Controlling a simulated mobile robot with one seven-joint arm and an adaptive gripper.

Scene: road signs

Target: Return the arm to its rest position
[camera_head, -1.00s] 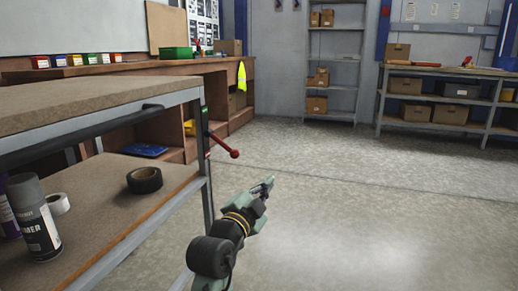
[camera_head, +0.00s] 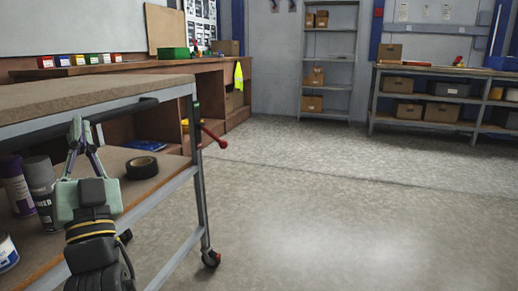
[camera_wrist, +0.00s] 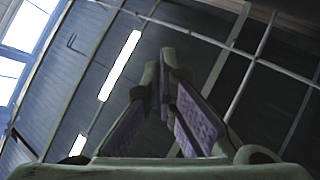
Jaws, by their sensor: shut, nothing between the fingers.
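My gripper (camera_head: 76,128) is at the left of the head view, with its fingers pointing up in front of the lower shelf of a workbench cart. The fingers meet at the tips, with a narrow gap lower down, and hold nothing. In the wrist view the gripper (camera_wrist: 165,60) shows its fingertips together, with the ceiling and its strip lights behind. My arm shows below the gripper in the head view. From the pictures I cannot tell whether the gripper touches the cart.
The cart (camera_head: 110,97) fills the left side, with spray cans (camera_head: 40,185) and a black tape roll (camera_head: 142,167) on its lower shelf. Open floor (camera_head: 330,220) lies to the right; shelving (camera_head: 440,100) stands behind.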

